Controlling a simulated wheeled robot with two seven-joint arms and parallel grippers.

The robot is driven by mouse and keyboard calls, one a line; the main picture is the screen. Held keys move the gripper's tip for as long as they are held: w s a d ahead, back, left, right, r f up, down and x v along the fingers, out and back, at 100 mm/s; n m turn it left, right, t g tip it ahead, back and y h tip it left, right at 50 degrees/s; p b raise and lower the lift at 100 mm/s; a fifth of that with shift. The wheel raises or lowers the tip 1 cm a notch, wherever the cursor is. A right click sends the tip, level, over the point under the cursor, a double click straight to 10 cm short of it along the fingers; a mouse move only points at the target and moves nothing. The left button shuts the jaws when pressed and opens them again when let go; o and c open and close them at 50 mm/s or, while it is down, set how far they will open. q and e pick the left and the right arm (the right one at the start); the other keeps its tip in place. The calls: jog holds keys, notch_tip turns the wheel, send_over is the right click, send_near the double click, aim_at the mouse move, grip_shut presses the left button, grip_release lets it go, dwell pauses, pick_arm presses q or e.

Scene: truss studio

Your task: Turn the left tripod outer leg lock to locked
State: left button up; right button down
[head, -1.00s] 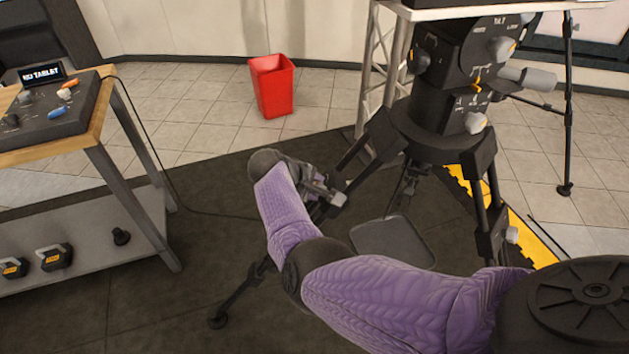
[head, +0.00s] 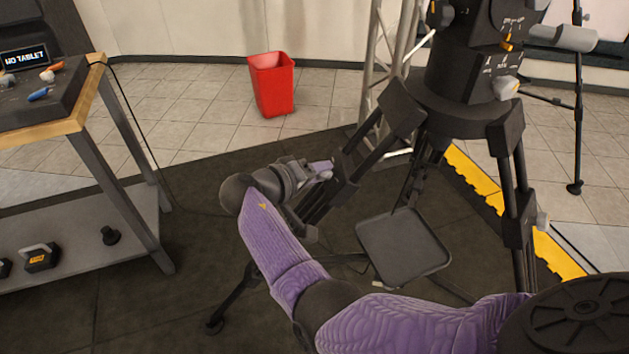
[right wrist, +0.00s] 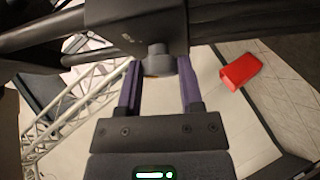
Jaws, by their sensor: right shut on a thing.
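The tripod (head: 465,112) is black and stands at the right in the head view. Its left leg (head: 383,122) slopes down toward my right gripper (head: 322,170). In the right wrist view, a dark leg clamp block (right wrist: 135,22) carries a grey round lock knob (right wrist: 158,62). The purple fingers of my right gripper (right wrist: 159,68) lie on either side of this knob, and the gripper is shut on it. In the head view the knob is hidden by the gripper, and I cannot tell its lock position. My left gripper is not in view.
A flat dark tray-like plate (head: 402,246) sits low among the tripod legs. A workbench (head: 95,70) with a lower shelf stands at the left. A red bin (head: 272,84) and a silver truss (head: 385,50) are behind. The dark mat between bench and tripod is largely clear.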

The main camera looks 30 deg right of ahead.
jog(key=shift+f+m+h+b, duration=0.3)
jog(key=shift+f+m+b, duration=0.05)
jog(key=shift+m+b, duration=0.5)
jog(key=shift+r+m+g+h+b, duration=0.1)
jog(key=shift+m+g+h+b, duration=0.15)
jog(key=shift+g+h+b, duration=0.1)
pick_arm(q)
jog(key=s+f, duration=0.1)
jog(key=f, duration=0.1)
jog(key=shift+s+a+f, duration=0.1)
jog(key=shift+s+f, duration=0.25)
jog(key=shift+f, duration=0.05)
pick_arm(e)
jog(key=shift+r, duration=0.1)
jog(key=shift+c, duration=1.2)
grip_release()
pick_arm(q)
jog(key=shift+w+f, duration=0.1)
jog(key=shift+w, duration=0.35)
